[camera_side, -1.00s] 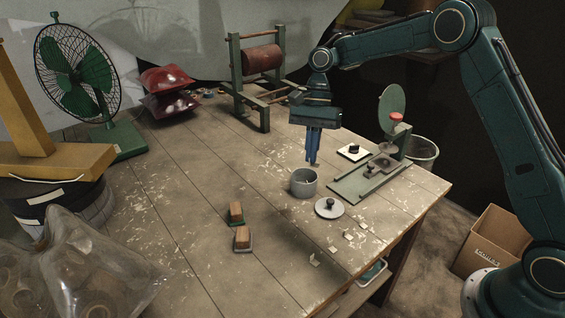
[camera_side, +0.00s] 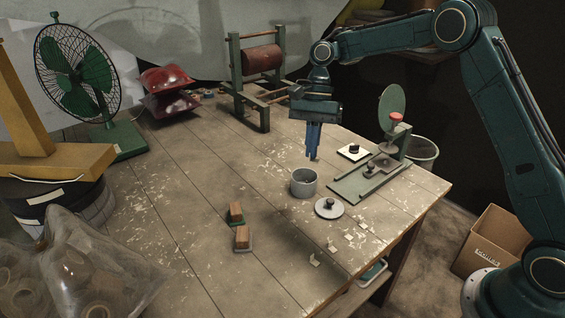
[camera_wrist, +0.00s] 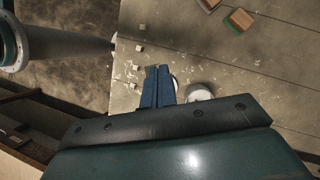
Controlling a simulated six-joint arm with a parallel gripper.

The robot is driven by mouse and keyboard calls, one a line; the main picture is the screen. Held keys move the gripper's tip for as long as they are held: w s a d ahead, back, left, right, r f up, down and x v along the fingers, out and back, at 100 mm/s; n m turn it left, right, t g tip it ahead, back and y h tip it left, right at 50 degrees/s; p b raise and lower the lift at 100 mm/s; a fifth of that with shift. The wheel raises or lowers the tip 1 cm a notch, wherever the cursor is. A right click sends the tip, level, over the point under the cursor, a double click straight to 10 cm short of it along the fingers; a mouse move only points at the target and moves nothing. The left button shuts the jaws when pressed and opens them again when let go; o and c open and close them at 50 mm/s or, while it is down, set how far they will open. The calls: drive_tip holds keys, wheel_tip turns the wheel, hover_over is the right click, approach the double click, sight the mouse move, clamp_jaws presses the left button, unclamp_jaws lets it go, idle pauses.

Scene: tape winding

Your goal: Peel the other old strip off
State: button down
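My gripper (camera_side: 313,157) hangs fingers down over the bench, just above and behind the grey pot (camera_side: 304,184). Its two blue fingers lie close together in the wrist view (camera_wrist: 157,70), and it looks shut. I cannot tell whether anything thin is pinched between the tips. I cannot make out an old strip for certain. Several small pale scraps (camera_side: 362,225) lie near the bench's front right edge, and they also show in the wrist view (camera_wrist: 138,48). A green fixture (camera_side: 362,186) with an upright round disc stands right of the pot.
A round lid with a knob (camera_side: 329,208) lies in front of the pot. A white plate with a dark knob (camera_side: 353,152) lies behind the fixture. The bench's left middle is clear.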

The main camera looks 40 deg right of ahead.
drive_tip(key=shift+r, duration=1.05)
idle(0.4)
